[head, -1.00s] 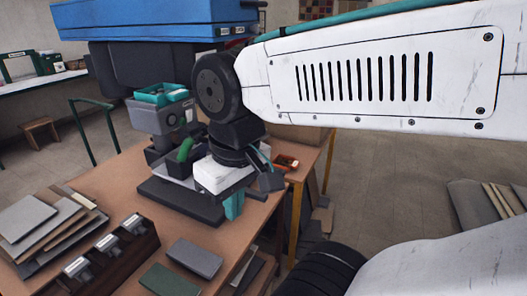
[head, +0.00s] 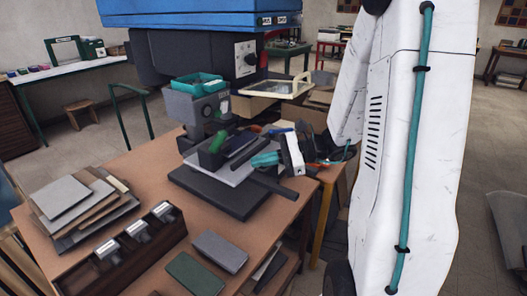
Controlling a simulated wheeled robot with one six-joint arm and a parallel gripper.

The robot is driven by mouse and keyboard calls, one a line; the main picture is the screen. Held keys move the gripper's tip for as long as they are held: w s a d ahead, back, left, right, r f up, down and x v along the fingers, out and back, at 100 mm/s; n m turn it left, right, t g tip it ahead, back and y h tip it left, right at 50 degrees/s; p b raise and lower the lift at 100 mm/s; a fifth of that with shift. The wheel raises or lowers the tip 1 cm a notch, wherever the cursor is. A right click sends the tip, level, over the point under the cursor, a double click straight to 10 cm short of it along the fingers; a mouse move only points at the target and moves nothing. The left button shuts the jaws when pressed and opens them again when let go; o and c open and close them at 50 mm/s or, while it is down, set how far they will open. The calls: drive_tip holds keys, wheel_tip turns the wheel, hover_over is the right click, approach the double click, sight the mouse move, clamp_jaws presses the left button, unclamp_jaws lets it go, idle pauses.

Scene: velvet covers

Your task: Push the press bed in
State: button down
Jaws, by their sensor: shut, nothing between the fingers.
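The small press (head: 203,105) stands on the brown table, grey with a teal tray on top and a green handle low at its front. Its bed looks like the light grey plate (head: 232,172), sticking out to the right of the press body above a dark base slab (head: 225,196). My gripper (head: 263,160) is shut and empty at the right end of the bed, its teal fingers pointing left towards it. I cannot tell whether the fingers touch the bed. A dark bar (head: 275,186) lies in front of the gripper.
Stacked boards (head: 75,205), a dark rack with metal pieces (head: 125,250) and grey and green blocks (head: 220,251) lie on the table's front part. A large blue-topped machine (head: 200,30) stands behind. The table's right edge is close to my gripper.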

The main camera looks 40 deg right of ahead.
drive_tip(key=w+d+f+m+t+h, duration=0.25)
drive_tip(key=d+f+m+t, duration=0.3)
drive_tip(key=d, duration=0.45)
drive_tip(key=m+t+h, duration=0.3)
drive_tip(key=m+h, duration=0.2)
drive_tip(key=m, duration=0.1)
approach(260, 149)
drive_tip(key=shift+y, duration=0.25)
drive_tip(key=x, duration=0.7)
drive_tip(key=shift+s, duration=0.1)
